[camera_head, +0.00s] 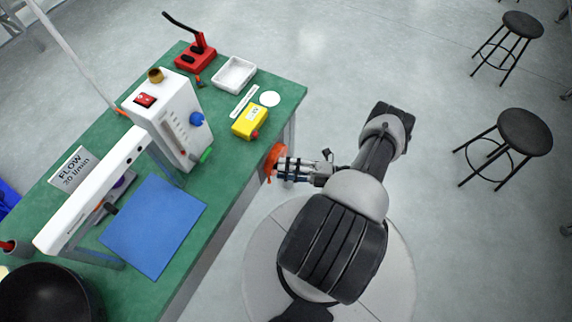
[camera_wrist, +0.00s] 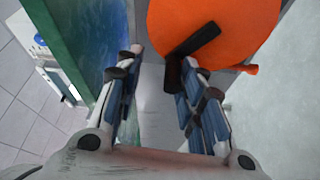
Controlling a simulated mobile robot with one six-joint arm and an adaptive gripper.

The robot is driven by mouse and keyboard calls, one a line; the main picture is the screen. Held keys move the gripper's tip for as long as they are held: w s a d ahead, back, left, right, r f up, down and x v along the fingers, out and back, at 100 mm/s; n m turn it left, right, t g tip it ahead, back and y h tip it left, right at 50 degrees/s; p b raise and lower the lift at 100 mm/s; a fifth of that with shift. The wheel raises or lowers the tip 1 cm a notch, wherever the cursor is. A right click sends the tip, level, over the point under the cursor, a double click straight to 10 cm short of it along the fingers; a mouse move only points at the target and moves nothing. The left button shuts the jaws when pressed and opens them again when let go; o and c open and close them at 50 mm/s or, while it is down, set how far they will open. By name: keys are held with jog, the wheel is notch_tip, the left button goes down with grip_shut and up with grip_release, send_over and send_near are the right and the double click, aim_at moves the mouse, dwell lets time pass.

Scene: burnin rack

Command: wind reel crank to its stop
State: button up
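An orange reel (camera_head: 273,160) is mounted at the side edge of the green table. It fills the upper right of the wrist view (camera_wrist: 215,18), with a black crank (camera_wrist: 194,40) across its face. My gripper (camera_head: 279,168) is at the reel in the head view, reaching in from the right. In the wrist view my gripper (camera_wrist: 163,62) has its fingers spread apart. The crank's black knob end is by the inner side of the right finger, partly hidden by it. I cannot tell whether they touch. The left finger is apart from the crank, beside the table edge.
The green table (camera_head: 229,205) carries a yellow box (camera_head: 249,122), a white flow unit (camera_head: 165,120), a blue mat (camera_head: 153,225) and a white tray (camera_head: 234,74). Two black stools (camera_head: 524,132) (camera_head: 523,24) stand on the right. The floor between them and the table is mostly clear.

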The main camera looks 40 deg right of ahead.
jog(key=shift+a+r, duration=0.15)
jog(key=shift+r, duration=1.65)
jog(key=shift+f, duration=0.1)
jog(key=s+d+f, duration=0.1)
jog(key=s+f, duration=0.2)
jog(key=s, duration=0.6)
jog(key=s+d+f, duration=0.1)
jog(key=s+f, duration=0.3)
jog(key=s, duration=0.5)
jog(key=shift+s+d+f, duration=0.2)
jog(key=shift+s+d, duration=0.05)
jog(key=shift+d, duration=0.15)
